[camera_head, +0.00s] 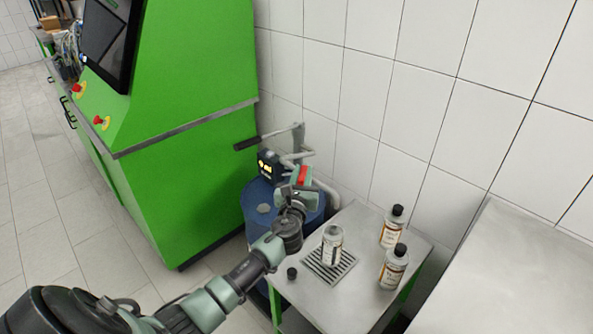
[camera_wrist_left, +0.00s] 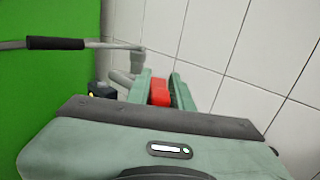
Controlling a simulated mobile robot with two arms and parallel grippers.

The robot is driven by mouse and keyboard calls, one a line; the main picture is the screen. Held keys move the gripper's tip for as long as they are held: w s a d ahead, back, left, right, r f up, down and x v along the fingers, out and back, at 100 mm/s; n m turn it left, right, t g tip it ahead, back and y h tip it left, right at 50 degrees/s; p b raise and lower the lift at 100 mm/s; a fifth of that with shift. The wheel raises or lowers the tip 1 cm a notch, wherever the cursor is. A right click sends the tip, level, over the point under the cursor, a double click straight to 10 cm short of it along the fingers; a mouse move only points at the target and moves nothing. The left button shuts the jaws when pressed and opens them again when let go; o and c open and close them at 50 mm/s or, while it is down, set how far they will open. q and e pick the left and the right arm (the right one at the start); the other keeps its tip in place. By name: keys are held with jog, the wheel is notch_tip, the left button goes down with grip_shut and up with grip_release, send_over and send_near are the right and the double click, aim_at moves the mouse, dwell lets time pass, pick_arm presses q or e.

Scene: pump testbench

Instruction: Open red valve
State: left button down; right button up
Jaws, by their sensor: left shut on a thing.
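The red valve handle (camera_head: 303,175) is on the pump piping above a blue drum (camera_head: 258,196). In the left wrist view the red handle (camera_wrist_left: 160,92) lies between the two green fingers of my left gripper (camera_wrist_left: 161,88). My left gripper (camera_head: 302,180) reaches up to the valve from below in the head view and is shut on the handle. The gripper and wrist hide part of the valve and the pipe below it. My right gripper is not in view.
A grey pump lever (camera_head: 268,136) sticks out left above the valve, close to the green cabinet (camera_head: 190,150). A dark box with a yellow display (camera_head: 268,163) is beside the pipe. White tiled walls stand behind.

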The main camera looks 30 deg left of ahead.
pick_arm(q)
jog(key=shift+w+d+n+g+y+b, duration=0.15)
jog(key=shift+d+n+g+y, duration=0.1)
jog(key=shift+n+g+y, duration=0.25)
jog(key=shift+w+d+n+g+y+b, duration=0.15)
jog(key=shift+d+n+g+y, duration=0.2)
jog(key=shift+y, duration=0.35)
jog(key=shift+w+d+n+g+y+b, duration=0.15)
jog(key=shift+w+n+g+y+b, duration=0.1)
jog(key=shift+n+g+y+b, duration=0.85)
jog(key=shift+w+d+n+g+y+b, duration=0.2)
jog(key=shift+w+n+g+y+b, duration=0.05)
jog(key=shift+n+g+y+b, duration=0.85)
jog(key=shift+w+d+n+g+y+b, duration=0.15)
jog(key=shift+w+n+g+y+b, duration=0.1)
jog(key=shift+n+g+y+b, duration=0.85)
jog(key=c, duration=1.4)
grip_release()
jog(key=shift+o, duration=0.2)
jog(key=v, duration=0.7)
jog(key=shift+s+d, duration=0.15)
jog(key=shift+d, duration=0.2)
